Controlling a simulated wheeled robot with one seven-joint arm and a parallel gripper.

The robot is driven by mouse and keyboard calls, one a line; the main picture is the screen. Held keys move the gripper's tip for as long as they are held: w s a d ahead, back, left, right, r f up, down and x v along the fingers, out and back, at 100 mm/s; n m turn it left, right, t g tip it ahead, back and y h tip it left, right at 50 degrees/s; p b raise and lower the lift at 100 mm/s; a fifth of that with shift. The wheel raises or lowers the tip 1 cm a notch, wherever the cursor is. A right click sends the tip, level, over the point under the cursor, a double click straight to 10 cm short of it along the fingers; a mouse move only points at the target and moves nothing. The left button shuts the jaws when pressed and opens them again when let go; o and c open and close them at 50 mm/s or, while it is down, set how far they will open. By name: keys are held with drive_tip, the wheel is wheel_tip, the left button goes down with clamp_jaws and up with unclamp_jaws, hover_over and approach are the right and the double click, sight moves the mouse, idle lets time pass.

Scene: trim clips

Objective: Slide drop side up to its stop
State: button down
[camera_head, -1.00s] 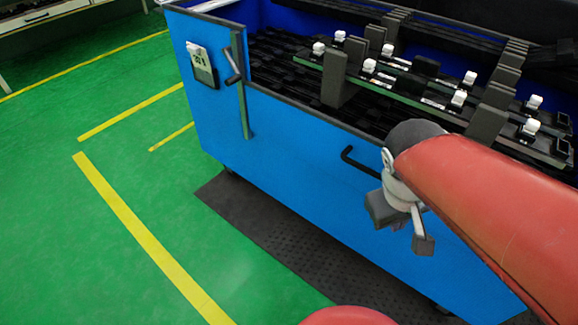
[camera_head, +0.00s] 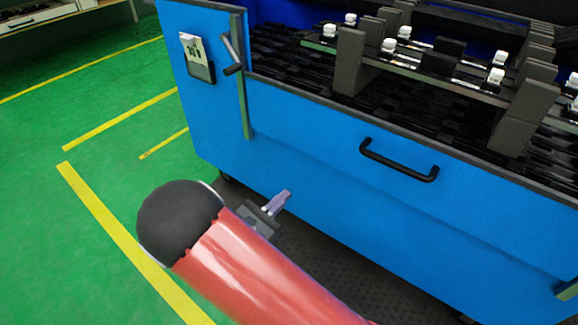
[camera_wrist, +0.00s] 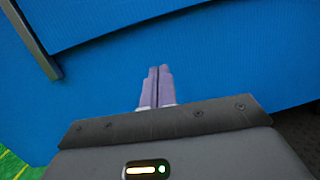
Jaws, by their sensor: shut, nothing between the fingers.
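The drop side (camera_head: 320,135) is the blue front panel of a large blue crate, with a black bar handle (camera_head: 398,163) on its face. A narrow green-edged rail (camera_head: 243,85) stands at its left end, and part of another (camera_head: 568,290) shows at the right. In the wrist view, the panel's lower edge (camera_wrist: 120,30) crosses the top, with the left rail (camera_wrist: 35,42) at upper left. My gripper (camera_head: 286,195) is shut and empty, low before the crate's front, left of and below the handle. Its fingertips (camera_wrist: 159,68) point at blue surface below that edge; contact cannot be told.
A grey lever (camera_head: 232,55) sits at the rail's top, beside a card holder (camera_head: 197,58). Dark upright racks (camera_head: 350,60) with white-tipped parts stand inside the crate. A dark mat (camera_head: 330,260) lies beneath; green floor to the left is open.

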sight(300, 123)
drive_tip(key=shift+n+t+y, duration=0.7)
drive_tip(key=shift+n+t, duration=0.2)
drive_tip(key=x, duration=0.3)
drive_tip(key=w+a+b+x, duration=0.1)
drive_tip(key=x, duration=0.4)
drive_tip(key=shift+w+f, duration=0.25)
drive_tip(key=shift+w, duration=0.2)
wheel_tip(300, 123, up, 2)
drive_tip(key=shift+s+a+r, duration=0.1)
drive_tip(key=shift+a+r, duration=0.1)
drive_tip(key=shift+r, duration=0.65)
wheel_tip(300, 123, up, 15)
drive_tip(key=p, duration=1.3)
drive_tip(key=shift+r+p, duration=0.2)
drive_tip(key=shift+p, duration=0.1)
wheel_tip(300, 123, down, 5)
drive_tip(key=b, duration=0.3)
drive_tip(key=v, duration=1)
